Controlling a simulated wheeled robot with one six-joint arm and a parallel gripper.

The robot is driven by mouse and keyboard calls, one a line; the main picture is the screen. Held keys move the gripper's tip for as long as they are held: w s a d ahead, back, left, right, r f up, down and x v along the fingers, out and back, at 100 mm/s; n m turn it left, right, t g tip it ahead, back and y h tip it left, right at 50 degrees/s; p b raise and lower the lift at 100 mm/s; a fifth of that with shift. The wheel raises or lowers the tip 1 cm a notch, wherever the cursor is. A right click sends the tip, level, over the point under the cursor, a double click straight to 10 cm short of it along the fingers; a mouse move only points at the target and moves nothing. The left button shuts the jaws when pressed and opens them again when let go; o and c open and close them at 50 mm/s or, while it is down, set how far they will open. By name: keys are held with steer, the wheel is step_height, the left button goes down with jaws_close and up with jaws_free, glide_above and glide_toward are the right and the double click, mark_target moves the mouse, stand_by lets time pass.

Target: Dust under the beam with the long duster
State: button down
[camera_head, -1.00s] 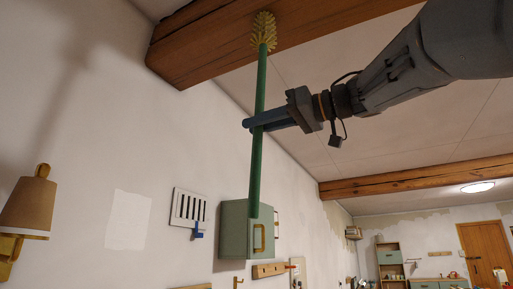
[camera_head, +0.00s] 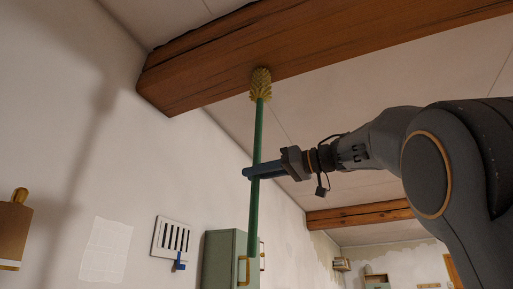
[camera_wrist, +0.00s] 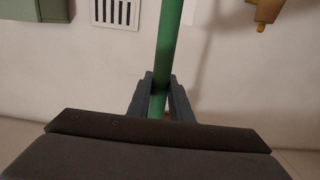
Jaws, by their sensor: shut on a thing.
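The long duster has a green pole (camera_head: 257,140) and a yellow bristled head (camera_head: 261,83). It stands nearly upright, with its head up at the lower edge of the wooden beam (camera_head: 200,72); I cannot tell whether the head touches the beam's underside. My gripper (camera_head: 250,173) is shut around the pole below the head. In the wrist view, the two fingers (camera_wrist: 159,88) close on the green pole (camera_wrist: 168,40) from both sides.
A green wall cabinet (camera_head: 222,258), a white vent grille (camera_head: 172,238) and a blue hook (camera_head: 180,262) are on the left wall. A second beam (camera_head: 360,214) crosses the ceiling farther back.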

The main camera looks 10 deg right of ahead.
steer(key=shift+w+d+r, duration=0.1)
steer(key=shift+w+d, duration=0.15)
steer(key=shift+w, duration=0.35)
steer(key=shift+w+d, duration=0.3)
steer(key=shift+w, duration=0.25)
steer(key=shift+w+d+r, duration=0.1)
steer(key=shift+w+d, duration=0.15)
steer(key=shift+w, duration=0.35)
steer(key=s+a, duration=0.8)
steer(key=a, duration=0.3)
steer(key=shift+s+a, duration=0.2)
steer(key=shift+s, duration=0.05)
steer(key=shift+f, duration=0.1)
